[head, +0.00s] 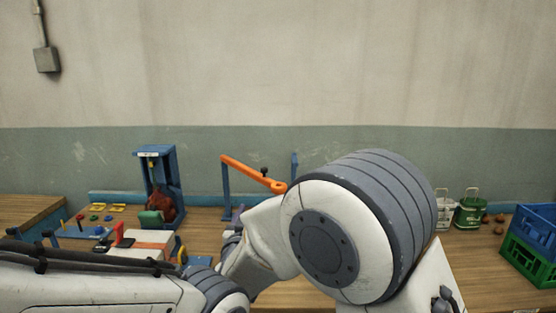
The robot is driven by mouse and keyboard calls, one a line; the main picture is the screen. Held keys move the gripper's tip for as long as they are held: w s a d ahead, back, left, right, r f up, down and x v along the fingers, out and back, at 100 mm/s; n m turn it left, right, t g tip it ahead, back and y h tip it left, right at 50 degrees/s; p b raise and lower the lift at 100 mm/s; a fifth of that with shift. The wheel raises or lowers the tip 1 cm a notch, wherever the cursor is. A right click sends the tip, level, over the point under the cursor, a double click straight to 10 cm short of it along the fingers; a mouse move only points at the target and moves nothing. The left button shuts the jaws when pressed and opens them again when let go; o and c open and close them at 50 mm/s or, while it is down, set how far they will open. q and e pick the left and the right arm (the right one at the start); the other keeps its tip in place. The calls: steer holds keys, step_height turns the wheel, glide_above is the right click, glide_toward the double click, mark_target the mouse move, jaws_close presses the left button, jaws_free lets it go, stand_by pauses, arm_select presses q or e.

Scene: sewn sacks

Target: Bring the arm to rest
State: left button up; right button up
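One of my arms fills the lower middle of the head view, with a big white and grey joint (322,247) close to the camera. A pale link (255,235) runs from that joint down to the left. Another white arm part (90,290) with dark cables lies along the lower left. I see no fingertips of either gripper, so I cannot tell what they hold. The arm parts hide the middle of the bench.
A wooden bench (290,298) runs along the wall. On it stand a blue frame (170,160) with a reddish-brown item, an orange bar (250,173) on blue posts, a green container (470,212), a white container (445,208), and blue (536,226) and green (528,260) crates at right.

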steer(key=s+d+f+n+g+y, duration=0.25)
steer(key=d+f+g, duration=0.45)
steer(key=d+f, duration=0.4)
steer(key=s+d+f+m+g, duration=0.1)
steer(key=s+d+f+g, duration=0.25)
steer(key=s+d, duration=0.45)
steer(key=s+d+f+m+g, duration=0.15)
steer(key=s+d+g, duration=0.3)
steer(key=s, duration=0.55)
steer(key=s+a+r+n+g, duration=0.1)
steer(key=s+a+r+n, duration=0.1)
steer(key=s+a+n, duration=0.2)
steer(key=s+a+r+n+g, duration=0.1)
steer(key=s+a+r+n, duration=0.2)
steer(key=s+a, duration=0.5)
steer(key=shift+s+a+n+g, duration=0.4)
steer(key=shift+s+n, duration=0.2)
steer(key=shift+s, duration=0.55)
